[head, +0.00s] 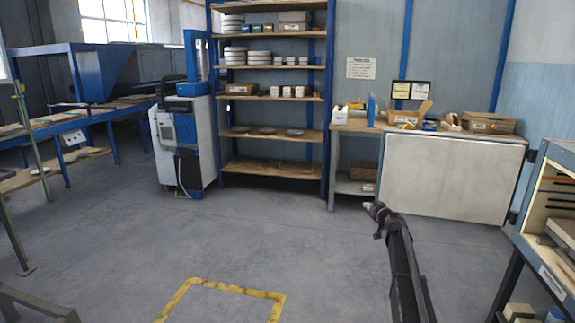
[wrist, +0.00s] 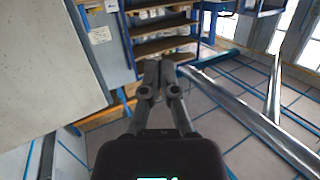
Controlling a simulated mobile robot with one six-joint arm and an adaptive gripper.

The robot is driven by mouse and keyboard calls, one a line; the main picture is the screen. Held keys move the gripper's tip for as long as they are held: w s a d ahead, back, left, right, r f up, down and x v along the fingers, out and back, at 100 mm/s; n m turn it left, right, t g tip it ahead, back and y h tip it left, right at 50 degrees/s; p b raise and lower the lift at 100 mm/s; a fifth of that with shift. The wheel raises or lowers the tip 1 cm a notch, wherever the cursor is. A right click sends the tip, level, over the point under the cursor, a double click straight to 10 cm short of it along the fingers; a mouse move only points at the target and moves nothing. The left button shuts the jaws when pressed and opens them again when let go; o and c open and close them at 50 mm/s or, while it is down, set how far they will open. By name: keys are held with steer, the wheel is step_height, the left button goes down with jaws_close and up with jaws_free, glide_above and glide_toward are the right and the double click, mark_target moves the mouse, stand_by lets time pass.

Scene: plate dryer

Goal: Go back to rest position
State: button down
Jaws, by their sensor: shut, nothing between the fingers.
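My gripper (head: 372,207) is at the end of my dark arm, right of the middle in the head view, raised over the open floor. In the wrist view my gripper (wrist: 160,66) points away from the camera with its two dark fingers together and nothing between them. It touches nothing that I can see. In the head view the fingertips are small and partly merge with the arm behind them.
A blue-framed shelf (head: 326,120) with plates and boxes stands at the back. A workbench (head: 455,175) with a pale front panel stands behind my gripper. A cabinet (head: 548,200) is at right, a blue-framed table (head: 80,115) at left. Floor with a yellow marking (head: 235,287) is clear.

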steer(key=s+a+f+n+g+y, duration=0.1)
steer(key=s+a+f+g, duration=0.35)
steer(key=s+a, duration=0.5)
steer(key=s+a+f+n+g+y, duration=0.1)
steer(key=s+a+f+g, duration=0.4)
steer(key=s, duration=0.8)
steer(key=s+a+f+m+g+h, duration=0.1)
steer(key=s+f+m+g+h, duration=0.15)
steer(key=s, duration=1.15)
steer(key=s+f+m+g+h, duration=0.2)
steer(key=s+f+g+h, duration=0.2)
steer(key=s, duration=1)
step_height(320, 180, up, 21)
steer(key=w+p, duration=0.1)
steer(key=p, duration=2)
steer(key=shift+r, duration=0.15)
steer(key=shift+w+a+y, duration=0.1)
steer(key=shift+y, duration=0.15)
